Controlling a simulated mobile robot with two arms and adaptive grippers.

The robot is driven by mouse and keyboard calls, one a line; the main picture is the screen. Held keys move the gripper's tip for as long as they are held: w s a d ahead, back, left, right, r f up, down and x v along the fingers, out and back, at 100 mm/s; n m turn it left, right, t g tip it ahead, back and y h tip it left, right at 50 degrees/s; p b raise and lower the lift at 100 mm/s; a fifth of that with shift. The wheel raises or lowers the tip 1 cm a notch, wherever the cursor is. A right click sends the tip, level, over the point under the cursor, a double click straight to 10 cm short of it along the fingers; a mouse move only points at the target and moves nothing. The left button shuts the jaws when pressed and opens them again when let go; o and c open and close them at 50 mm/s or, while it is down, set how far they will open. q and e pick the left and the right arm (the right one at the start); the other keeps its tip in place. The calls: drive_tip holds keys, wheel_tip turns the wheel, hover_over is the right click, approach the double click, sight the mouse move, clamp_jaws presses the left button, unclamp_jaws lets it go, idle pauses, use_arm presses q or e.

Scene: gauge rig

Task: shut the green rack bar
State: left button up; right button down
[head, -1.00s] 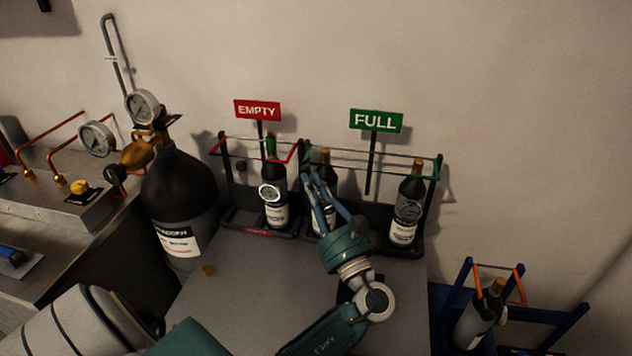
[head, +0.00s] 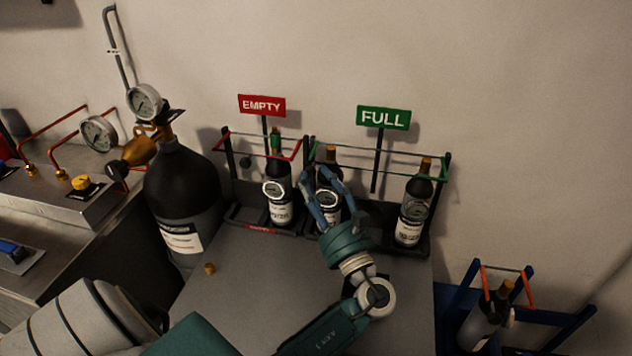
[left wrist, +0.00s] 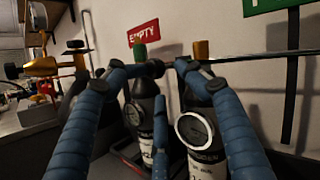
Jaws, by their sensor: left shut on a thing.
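The green rack bar (head: 400,176) runs across the front of the rack under the green FULL sign (head: 383,117), with green side arms. My left gripper (head: 319,170) is at the left part of this bar, shut on it. In the left wrist view the tips of my left gripper (left wrist: 166,66) come together at the bar (left wrist: 260,56), which runs off to the right. Two bottles stand in this rack: one (head: 331,156) behind my fingers and partly hidden, the other (head: 413,213) at the right end. My right gripper is not in view.
Left of it is the EMPTY rack with a red bar (head: 262,137) and a green-topped bottle (head: 278,180). A large dark cylinder (head: 180,190) with gauges stands further left. A blue rack (head: 568,325) with a bottle is at lower right. The grey top (head: 240,290) in front is mostly clear.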

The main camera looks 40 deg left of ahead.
use_arm(q)
drive_tip(key=s+d, duration=0.5)
drive_tip(key=d, duration=0.6)
drive_tip(key=shift+s+d+f, duration=0.2)
drive_tip(key=shift+s+d, duration=0.2)
drive_tip(key=shift+r, duration=0.1)
